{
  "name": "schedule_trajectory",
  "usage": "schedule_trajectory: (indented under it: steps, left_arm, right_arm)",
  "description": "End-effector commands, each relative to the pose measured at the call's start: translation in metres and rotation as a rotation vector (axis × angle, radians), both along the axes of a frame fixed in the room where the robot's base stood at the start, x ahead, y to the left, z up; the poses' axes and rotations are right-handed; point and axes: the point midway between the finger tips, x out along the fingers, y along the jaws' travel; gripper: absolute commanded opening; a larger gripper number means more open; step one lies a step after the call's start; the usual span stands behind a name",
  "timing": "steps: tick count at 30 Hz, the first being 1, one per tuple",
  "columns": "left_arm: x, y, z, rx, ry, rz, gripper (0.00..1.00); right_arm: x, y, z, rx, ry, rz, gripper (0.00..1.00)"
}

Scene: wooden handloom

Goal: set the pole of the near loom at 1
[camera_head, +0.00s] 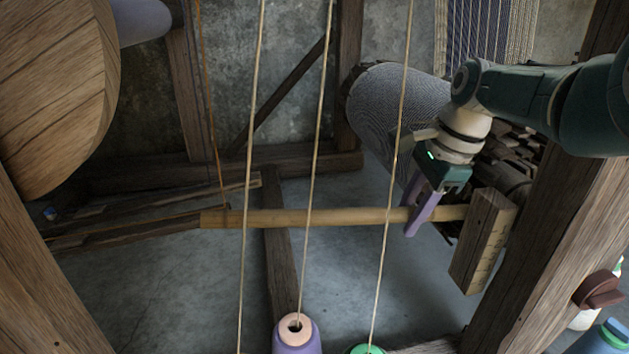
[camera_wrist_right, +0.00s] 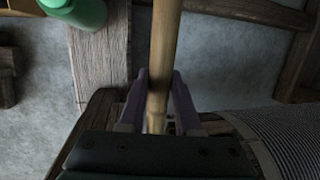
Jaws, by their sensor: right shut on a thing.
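The pole (camera_head: 330,217) is a light wooden rod lying nearly level across the middle of the head view. Its right end meets a wooden block (camera_head: 483,242) with small marks along its lower edge; the marks are too small to read. My right gripper (camera_head: 418,218) is shut on the pole near that block. In the right wrist view the pole (camera_wrist_right: 163,50) runs between the purple fingers of my right gripper (camera_wrist_right: 158,98). A cord ties to the pole near its left end. My left gripper is not in view.
Several pale threads (camera_head: 314,140) run down in front of the pole. Below are a purple spool (camera_head: 297,340) and a green spool (camera_head: 367,349). Thick wooden posts (camera_head: 560,220) stand at both sides. A grey cloth roll (camera_head: 385,105) lies behind my right gripper.

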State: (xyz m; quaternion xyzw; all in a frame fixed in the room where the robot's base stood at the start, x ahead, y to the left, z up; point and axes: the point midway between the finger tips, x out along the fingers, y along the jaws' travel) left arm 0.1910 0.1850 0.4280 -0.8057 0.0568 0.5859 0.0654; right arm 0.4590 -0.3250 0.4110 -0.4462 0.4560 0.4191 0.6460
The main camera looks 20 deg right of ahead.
Motion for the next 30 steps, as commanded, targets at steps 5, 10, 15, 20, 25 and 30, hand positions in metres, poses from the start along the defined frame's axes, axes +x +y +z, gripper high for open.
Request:
schedule_trajectory:
  steps: [5,10,15,20,25,30]
  left_arm:
    - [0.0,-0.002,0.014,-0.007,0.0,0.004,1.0]
    - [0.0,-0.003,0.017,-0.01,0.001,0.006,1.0]
    - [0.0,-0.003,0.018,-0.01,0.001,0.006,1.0]
    - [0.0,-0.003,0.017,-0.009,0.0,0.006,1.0]
    - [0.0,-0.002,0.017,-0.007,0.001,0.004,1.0]
    - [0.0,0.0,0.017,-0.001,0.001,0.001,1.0]
  right_arm:
    - [0.0,-0.004,0.024,0.08,-0.023,-0.003,0.0]
    - [0.0,-0.007,0.031,0.119,-0.031,-0.003,0.0]
    - [-0.001,-0.007,0.033,0.133,-0.034,-0.002,0.0]
    - [-0.001,-0.007,0.033,0.135,-0.034,-0.002,0.0]
    - [-0.001,-0.007,0.033,0.135,-0.034,-0.002,0.33]
    - [-0.001,-0.007,0.033,0.134,-0.033,-0.002,0.52]
